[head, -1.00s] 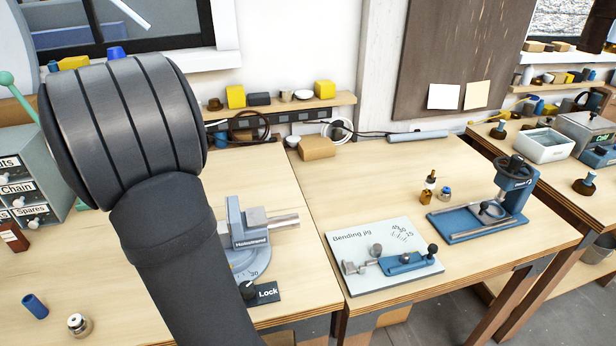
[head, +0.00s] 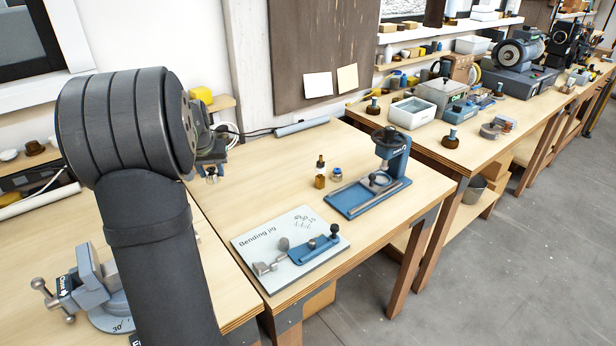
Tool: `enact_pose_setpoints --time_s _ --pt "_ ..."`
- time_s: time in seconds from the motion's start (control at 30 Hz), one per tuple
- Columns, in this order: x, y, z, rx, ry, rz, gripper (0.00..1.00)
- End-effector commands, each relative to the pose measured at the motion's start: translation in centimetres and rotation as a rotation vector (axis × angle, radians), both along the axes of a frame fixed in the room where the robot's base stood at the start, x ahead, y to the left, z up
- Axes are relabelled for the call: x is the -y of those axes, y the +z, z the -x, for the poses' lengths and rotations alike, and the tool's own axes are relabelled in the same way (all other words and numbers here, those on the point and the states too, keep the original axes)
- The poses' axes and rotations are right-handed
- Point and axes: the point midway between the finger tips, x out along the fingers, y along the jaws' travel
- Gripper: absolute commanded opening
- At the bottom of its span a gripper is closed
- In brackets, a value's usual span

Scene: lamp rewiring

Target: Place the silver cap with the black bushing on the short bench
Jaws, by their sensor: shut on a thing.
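My gripper (head: 212,166) shows beyond my large dark arm link, above the left rear of the short bench (head: 265,175) with the bending jig. I cannot tell whether the cap touches the bench. Another small silver cap with a blue top (head: 336,174) stands on the bench.
The bending jig (head: 290,250) lies at the front and a blue press (head: 375,180) at the right. A vise (head: 95,285) is on the left bench. The bench's left rear is mostly clear.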

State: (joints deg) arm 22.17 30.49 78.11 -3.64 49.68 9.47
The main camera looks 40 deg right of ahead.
Motion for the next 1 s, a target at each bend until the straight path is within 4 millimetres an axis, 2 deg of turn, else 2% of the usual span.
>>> enact_pose_setpoints --time_s 0.03,0.1,0.27,0.4,0.5,0.63,0.8,0.9,1.0 --pt "2.8 -0.1 1.0 0.001 -0.038 0.0 0.11" --pt "5.9 -0.3 2.3 0.002 -0.078 0.0 0.11" --pt "13.0 -0.7 5.9 0.002 -0.171 0.001 0.11" --pt "18.7 -1.0 9.8 0.006 -0.251 0.003 0.11" --pt "22.2 -1.3 12.6 0.006 -0.303 0.004 0.11" --pt "25.5 -1.5 15.7 0.007 -0.355 0.005 0.11" --pt "27.8 -1.7 18.1 0.008 -0.391 0.008 0.11" --pt "28.1 -2.0 18.0 0.008 -0.397 0.008 0.11" --pt "27.6 -3.1 16.6 0.005 -0.396 0.006 0.11"
